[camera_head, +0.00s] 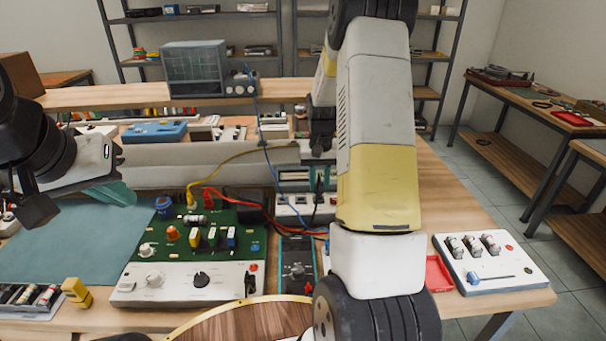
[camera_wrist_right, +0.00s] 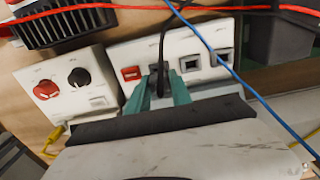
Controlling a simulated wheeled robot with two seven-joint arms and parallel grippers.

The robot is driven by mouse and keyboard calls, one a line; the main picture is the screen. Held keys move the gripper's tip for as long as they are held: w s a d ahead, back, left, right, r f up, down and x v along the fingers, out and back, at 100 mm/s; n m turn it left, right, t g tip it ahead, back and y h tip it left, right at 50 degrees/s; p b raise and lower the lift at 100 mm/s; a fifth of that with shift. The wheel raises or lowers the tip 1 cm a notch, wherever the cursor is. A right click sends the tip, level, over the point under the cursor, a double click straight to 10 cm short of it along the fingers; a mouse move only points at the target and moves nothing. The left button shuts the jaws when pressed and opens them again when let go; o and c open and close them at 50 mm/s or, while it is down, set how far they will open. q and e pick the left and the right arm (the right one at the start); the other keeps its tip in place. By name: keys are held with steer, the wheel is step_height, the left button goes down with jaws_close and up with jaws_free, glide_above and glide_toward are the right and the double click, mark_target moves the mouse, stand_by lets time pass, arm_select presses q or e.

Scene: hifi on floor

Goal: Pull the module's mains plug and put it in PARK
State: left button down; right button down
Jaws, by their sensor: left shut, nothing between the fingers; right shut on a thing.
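My right gripper (camera_wrist_right: 160,88), with teal fingers, is shut on the black mains plug (camera_wrist_right: 158,72), whose black cable rises from it. The plug is at the leftmost socket of the white socket strip (camera_wrist_right: 120,53); I cannot tell whether it is fully seated. Two square sockets (camera_wrist_right: 190,63) to its right look empty. A red switch (camera_wrist_right: 131,73) is to its left. No PARK label is readable. My left gripper (camera_head: 112,193) is shut and empty above the blue-green mat.
A blue cable (camera_head: 262,125) and yellow and red leads (camera_head: 225,157) cross near the strip. A dark control box (camera_head: 297,266) stands beside the module. The mat (camera_head: 70,245) is mostly clear.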

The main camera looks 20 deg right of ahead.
steer(key=shift+f, duration=1)
stand_by(1.0)
steer(key=c, duration=1.1)
jaws_free()
steer(key=shift+r, duration=6.45)
